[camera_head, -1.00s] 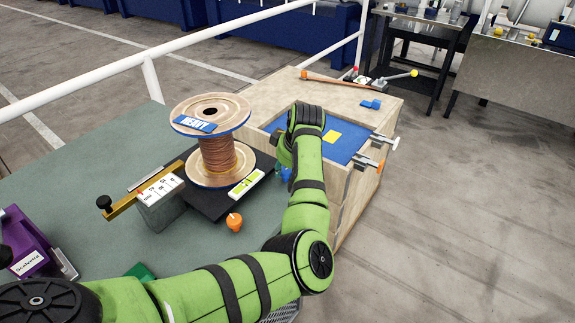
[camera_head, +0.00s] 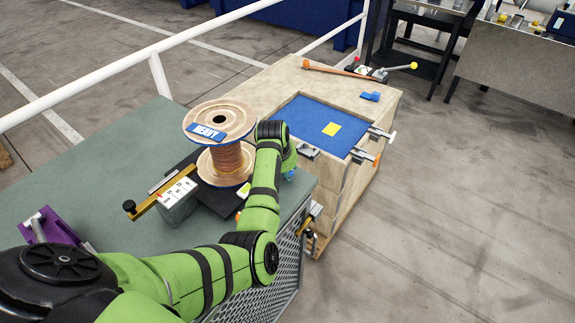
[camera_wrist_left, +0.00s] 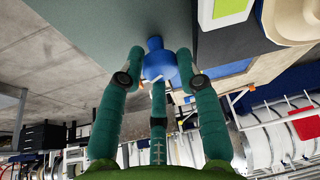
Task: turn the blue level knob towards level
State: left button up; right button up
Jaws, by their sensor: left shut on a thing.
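The blue level knob (camera_wrist_left: 158,62) sits between the three fingers of my left gripper (camera_wrist_left: 160,70) in the left wrist view. The fingers are closed around it and it is upright on the green bench top. The yellow-green level vial (camera_head: 243,190) on the black plate (camera_head: 215,198) is mostly hidden by my arm. It shows cut off at the top of the left wrist view (camera_wrist_left: 228,8); I cannot make out its bubble. My right gripper is not in view.
A wooden spool (camera_head: 219,119) marked HEAVY stands on the black plate, close to my left wrist. A brass arm with a black knob (camera_head: 129,206) lies left of it. A wooden box with a blue top (camera_head: 310,120) and clamps stands to the right. A white rail (camera_head: 120,75) runs behind.

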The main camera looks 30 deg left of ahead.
pick_arm(q)
jog(key=shift+w+a+r+m+h, duration=0.1)
jog(key=shift+m+h, duration=0.25)
jog(key=shift+m, duration=0.6)
jog(key=shift+w+a+r+m+h, duration=0.1)
jog(key=shift+m+h, duration=0.25)
jog(key=shift+m, duration=0.6)
jog(key=o, duration=0.9)
jog(key=shift+d, duration=0.1)
jog(key=shift+o, duration=1.2)
jog(key=shift+w+f, duration=0.1)
jog(key=shift+f, duration=0.05)
jog(key=v, duration=0.8)
